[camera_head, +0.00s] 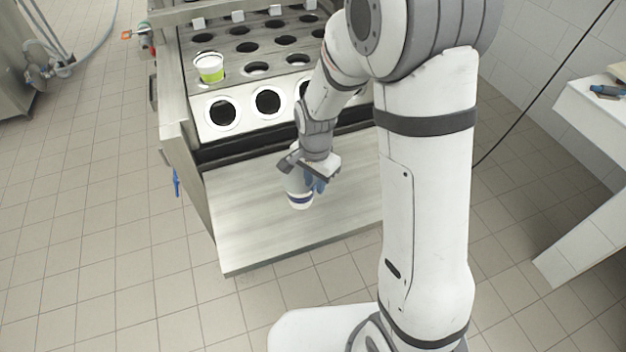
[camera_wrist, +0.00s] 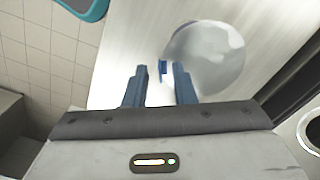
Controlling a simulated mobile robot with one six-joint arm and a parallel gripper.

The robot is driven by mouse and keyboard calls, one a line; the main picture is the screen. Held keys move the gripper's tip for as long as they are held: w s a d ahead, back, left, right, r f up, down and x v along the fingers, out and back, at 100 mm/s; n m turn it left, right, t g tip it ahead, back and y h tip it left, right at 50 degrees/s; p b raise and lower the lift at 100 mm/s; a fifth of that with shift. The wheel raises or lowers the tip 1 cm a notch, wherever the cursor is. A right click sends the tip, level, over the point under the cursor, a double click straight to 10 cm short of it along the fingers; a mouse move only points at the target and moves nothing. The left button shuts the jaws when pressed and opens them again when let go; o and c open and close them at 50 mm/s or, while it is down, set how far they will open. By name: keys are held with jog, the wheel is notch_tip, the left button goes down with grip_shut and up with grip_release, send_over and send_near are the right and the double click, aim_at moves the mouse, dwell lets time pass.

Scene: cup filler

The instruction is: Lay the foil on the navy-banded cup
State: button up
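The navy-banded cup (camera_head: 300,203) is white and stands on the pale steel shelf, just below my gripper in the head view. Its top is partly hidden by my gripper. My gripper (camera_head: 317,187) points downward right beside the cup. In the wrist view, its blue fingers (camera_wrist: 160,77) are apart, with bare steel showing between them. A round, shiny grey-white surface (camera_wrist: 207,57) lies just right of the fingers there. It looks like foil over the cup, but I cannot tell foil from cup for certain. A small blue piece shows between the fingertips.
The steel shelf (camera_head: 260,235) is mostly bare. Behind it, the machine's plate with several round holes (camera_head: 205,122) carries a green-and-white cup (camera_head: 209,68) at the left. A white table (camera_head: 590,115) stands at far right. A teal-edged object (camera_wrist: 85,8) shows at top left of the wrist view.

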jog(key=shift+r, duration=0.1)
notch_tip(320, 180, up, 8)
jog(key=shift+f, duration=0.2)
dwell(0.3)
dwell(0.6)
jog(key=s+d+r+n+t, duration=0.1)
jog(key=s+d+r+n, duration=0.3)
jog(key=s, duration=0.4)
jog(key=s+d+r+n+t, duration=0.2)
jog(key=s+d+r+n, duration=0.2)
jog(key=s+d+r, duration=0.2)
jog(key=shift+s+d+r+n, duration=0.2)
jog(key=shift+s+r+n, duration=0.2)
jog(key=shift+s, duration=0.5)
jog(key=shift+o, duration=0.5)
